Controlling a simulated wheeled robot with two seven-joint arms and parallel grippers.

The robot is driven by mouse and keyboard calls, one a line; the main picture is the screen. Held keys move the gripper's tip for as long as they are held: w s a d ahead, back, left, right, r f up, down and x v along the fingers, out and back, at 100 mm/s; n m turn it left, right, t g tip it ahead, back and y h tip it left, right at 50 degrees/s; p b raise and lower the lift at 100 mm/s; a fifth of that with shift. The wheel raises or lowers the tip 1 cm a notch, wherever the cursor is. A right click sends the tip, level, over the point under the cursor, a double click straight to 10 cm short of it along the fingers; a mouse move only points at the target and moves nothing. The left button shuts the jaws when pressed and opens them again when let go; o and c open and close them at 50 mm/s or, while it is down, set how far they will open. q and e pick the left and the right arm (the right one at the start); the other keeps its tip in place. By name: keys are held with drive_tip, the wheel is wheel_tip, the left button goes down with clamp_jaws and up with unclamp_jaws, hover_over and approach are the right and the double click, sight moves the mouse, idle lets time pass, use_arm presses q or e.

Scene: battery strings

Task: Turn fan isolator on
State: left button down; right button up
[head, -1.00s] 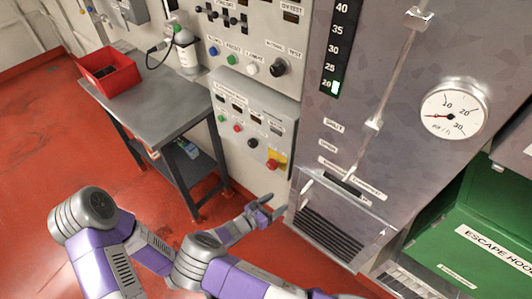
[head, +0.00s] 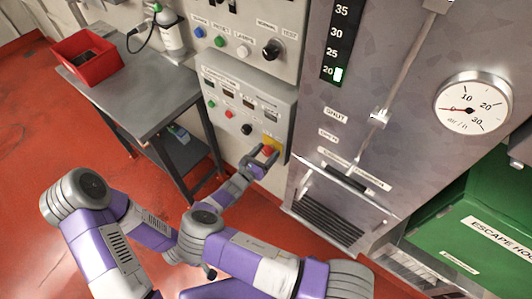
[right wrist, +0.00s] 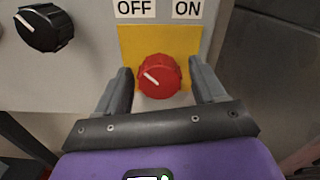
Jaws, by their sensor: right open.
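The fan isolator is a red rotary knob (right wrist: 160,80) on a yellow plate (right wrist: 188,45) in the right wrist view. Its white pointer line slants to the upper left, toward the OFF label (right wrist: 135,9); the ON label (right wrist: 187,9) is at the upper right. My right gripper (right wrist: 161,66) is open, with one finger on each side of the knob and visible gaps between. In the head view my right gripper (head: 266,154) is at the lower right of the grey control panel (head: 225,117), over the knob. My left gripper is not in view.
A black knob (right wrist: 44,27) sits left of the yellow plate. The grey cabinet with a round dial (head: 473,104) stands to the right. A metal table (head: 135,98) with a red bin (head: 87,58) stands to the left. Red floor (head: 60,140) is clear.

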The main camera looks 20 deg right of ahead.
drive_tip(key=shift+c, duration=0.3)
drive_tip(key=c, duration=1)
drive_tip(key=shift+m, duration=0.3)
drive_tip(key=m, duration=0.4)
drive_tip(key=shift+b, duration=0.35)
drive_tip(key=m, duration=0.5)
drive_tip(key=shift+a+b, duration=0.1)
drive_tip(key=shift+b, duration=0.3)
drive_tip(key=m+b, duration=0.1)
drive_tip(key=m, duration=0.3)
drive_tip(key=shift+w+m+b, duration=0.1)
drive_tip(key=shift+m+b, duration=0.25)
drive_tip(key=shift+m, duration=1.75)
